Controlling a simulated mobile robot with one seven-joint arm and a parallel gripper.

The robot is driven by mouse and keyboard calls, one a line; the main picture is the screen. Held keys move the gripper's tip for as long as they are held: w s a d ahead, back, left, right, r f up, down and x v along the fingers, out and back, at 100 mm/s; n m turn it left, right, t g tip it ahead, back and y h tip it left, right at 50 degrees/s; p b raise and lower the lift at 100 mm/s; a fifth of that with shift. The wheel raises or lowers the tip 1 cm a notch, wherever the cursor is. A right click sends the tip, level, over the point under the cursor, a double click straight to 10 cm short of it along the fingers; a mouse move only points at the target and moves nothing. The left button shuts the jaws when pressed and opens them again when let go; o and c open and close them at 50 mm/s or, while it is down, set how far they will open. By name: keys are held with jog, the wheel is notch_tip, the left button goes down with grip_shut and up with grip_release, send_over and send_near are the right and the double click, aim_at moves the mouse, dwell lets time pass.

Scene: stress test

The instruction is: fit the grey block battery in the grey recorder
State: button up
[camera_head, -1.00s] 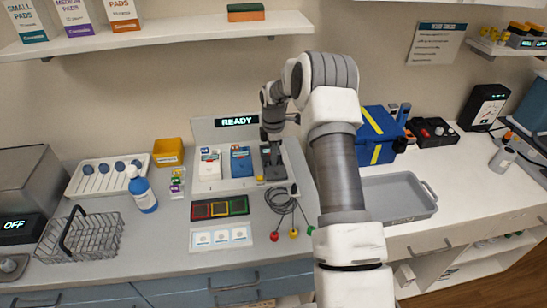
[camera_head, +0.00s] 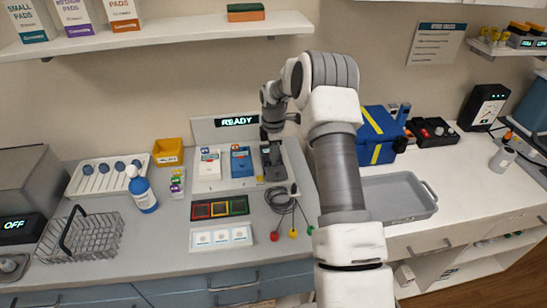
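A dark grey device (camera_head: 273,172), which looks like the grey recorder, stands at the right end of a row on the white station. A white device (camera_head: 210,164) and a blue device (camera_head: 241,161) stand to its left. My gripper (camera_head: 271,148) points down right over the grey device and covers its upper part. The fingers are too small and dark to tell whether they are open or shut. I cannot make out the grey block battery; it may be hidden at the gripper.
A lit READY display (camera_head: 237,121) stands behind the row. My arm crosses the middle.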

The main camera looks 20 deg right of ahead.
jog(key=shift+r+p, duration=0.95)
jog(key=shift+r, duration=0.9)
jog(key=o, duration=0.6)
jog(key=shift+c, duration=0.2)
jog(key=shift+r+p, duration=0.85)
jog(key=shift+r, duration=0.65)
